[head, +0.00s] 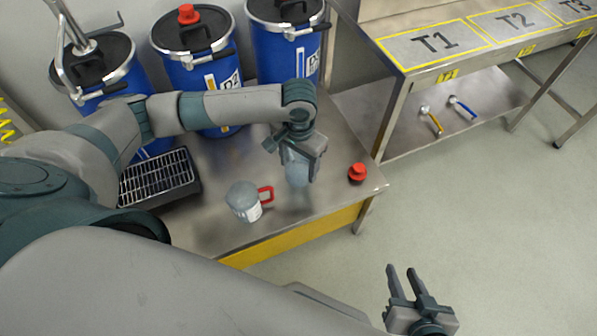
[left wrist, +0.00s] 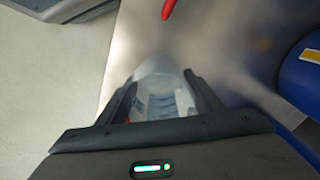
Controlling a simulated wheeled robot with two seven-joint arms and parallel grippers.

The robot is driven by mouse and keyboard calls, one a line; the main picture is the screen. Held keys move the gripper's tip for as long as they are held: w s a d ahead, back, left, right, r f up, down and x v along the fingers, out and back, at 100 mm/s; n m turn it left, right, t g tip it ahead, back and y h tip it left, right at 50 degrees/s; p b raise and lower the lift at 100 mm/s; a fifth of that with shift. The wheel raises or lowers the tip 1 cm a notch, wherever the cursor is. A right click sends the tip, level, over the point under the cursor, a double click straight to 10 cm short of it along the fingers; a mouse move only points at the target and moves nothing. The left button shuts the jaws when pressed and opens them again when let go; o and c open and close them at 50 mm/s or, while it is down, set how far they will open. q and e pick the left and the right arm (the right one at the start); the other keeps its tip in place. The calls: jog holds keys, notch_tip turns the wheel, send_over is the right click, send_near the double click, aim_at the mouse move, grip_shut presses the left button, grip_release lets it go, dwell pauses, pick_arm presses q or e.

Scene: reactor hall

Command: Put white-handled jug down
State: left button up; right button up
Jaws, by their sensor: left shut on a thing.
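A clear jug (head: 297,172) is between the fingers of my left gripper (head: 302,155), which is shut on it over the front part of the steel table (head: 215,225). In the left wrist view, the jug (left wrist: 163,88) shows between the two dark fingers. Its handle is not clearly seen, so I cannot make out the colour. I cannot tell whether its base touches the table. A second clear jug (head: 243,202), with a red handle and a pale label, stands on the table just left of it. My right gripper (head: 400,272) is open and empty over the floor.
A red cap (head: 357,172) lies near the table's right corner. A black drip tray (head: 160,178) with a metal grate sits at the left. Blue drums (head: 205,75) stand along the back. A bench marked T1 (head: 436,42) stands at the right, with two small tools on its lower shelf.

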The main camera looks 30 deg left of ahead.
pick_arm(q)
jog(key=shift+f, duration=0.1)
